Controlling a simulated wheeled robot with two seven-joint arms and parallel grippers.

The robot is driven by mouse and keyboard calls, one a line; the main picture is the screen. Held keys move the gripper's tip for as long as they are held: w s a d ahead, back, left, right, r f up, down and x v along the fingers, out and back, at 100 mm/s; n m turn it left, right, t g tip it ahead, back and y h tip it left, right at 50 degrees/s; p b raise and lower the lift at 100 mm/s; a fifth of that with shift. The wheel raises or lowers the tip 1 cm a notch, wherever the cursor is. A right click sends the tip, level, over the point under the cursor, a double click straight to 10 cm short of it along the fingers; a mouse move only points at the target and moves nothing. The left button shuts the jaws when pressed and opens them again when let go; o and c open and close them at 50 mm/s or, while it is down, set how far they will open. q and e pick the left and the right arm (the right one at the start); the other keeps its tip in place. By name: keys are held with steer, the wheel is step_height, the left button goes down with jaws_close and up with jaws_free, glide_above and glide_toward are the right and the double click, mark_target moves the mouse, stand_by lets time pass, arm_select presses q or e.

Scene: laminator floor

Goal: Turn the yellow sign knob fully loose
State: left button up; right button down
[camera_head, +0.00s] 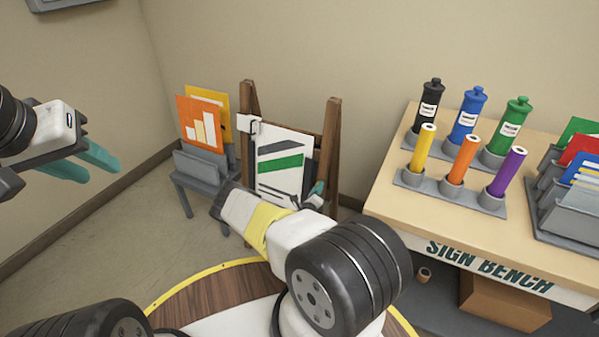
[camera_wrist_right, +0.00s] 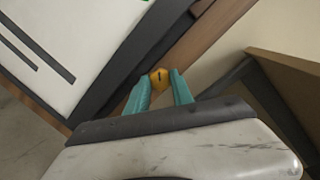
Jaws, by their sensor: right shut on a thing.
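In the head view the knob is hidden; my right gripper (camera_head: 318,192) reaches the lower right of the sign. The white sign (camera_head: 285,160) with green and dark stripes stands on the wooden easel (camera_head: 333,135), and part of it shows in the right wrist view. My left gripper (camera_head: 95,163) is at the far left, open and empty.
The sign bench (camera_head: 400,205) stands at the right with bottles, coloured rolls and a rack of cards. A grey stand (camera_head: 200,165) with orange and yellow charts is left of the easel. A cardboard box (camera_head: 505,300) lies under the bench.

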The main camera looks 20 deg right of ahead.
steer(key=shift+s+n+g+y, duration=0.1)
steer(key=shift+n+g+y, duration=0.15)
steer(key=shift+n, duration=1.85)
steer(key=shift+n+g+y, duration=0.15)
steer(key=shift+n+y, duration=0.2)
steer(key=shift+n, duration=1.75)
steer(key=c, duration=1.4)
jaws_free()
steer(key=shift+r, duration=0.1)
steer(key=v, duration=0.7)
steer(key=shift+s+a+r, duration=0.1)
steer(key=shift+s+a, duration=0.15)
